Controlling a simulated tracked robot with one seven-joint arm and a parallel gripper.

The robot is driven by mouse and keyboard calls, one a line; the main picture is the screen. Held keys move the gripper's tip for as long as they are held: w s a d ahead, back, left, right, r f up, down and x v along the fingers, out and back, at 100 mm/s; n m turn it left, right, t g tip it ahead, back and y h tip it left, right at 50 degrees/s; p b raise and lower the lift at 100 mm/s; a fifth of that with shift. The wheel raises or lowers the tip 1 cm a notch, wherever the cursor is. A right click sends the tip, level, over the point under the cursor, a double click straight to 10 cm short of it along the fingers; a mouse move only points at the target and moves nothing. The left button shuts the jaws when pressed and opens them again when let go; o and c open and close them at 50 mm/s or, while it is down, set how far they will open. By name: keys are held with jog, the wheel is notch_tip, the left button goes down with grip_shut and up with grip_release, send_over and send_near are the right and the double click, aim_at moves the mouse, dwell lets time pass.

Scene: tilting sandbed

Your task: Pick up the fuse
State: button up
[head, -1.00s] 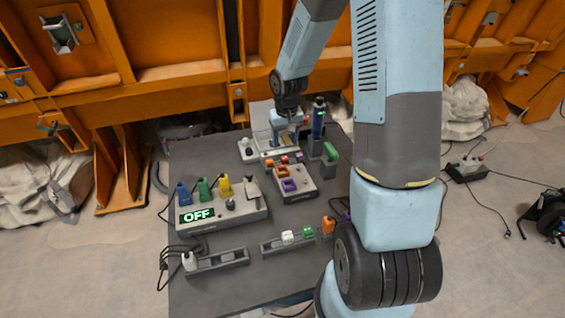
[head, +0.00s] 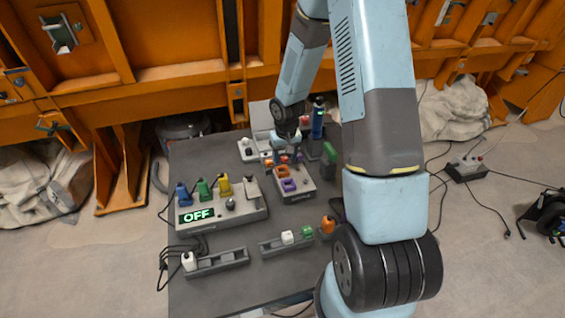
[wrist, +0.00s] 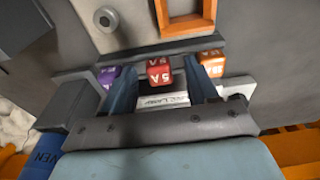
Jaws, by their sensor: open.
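The red fuse (wrist: 158,76), marked 5A, stands in a grey rack between a purple fuse (wrist: 107,77) on the left and an orange fuse (wrist: 212,65) on the right in the wrist view. My gripper (wrist: 160,82) is open, with one blue finger on each side of the red fuse and a gap visible on both sides. In the head view my gripper (head: 283,155) is over the row of fuses at the back of the table and partly hides them.
A grey fuse box (head: 302,193) with orange and purple sockets sits just in front of the rack. A blue bottle-like object (head: 317,122) and a green-handled thing (head: 329,153) stand close on the right.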

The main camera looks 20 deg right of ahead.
grip_shut()
dwell(0.5)
jog(key=shift+r, duration=0.1)
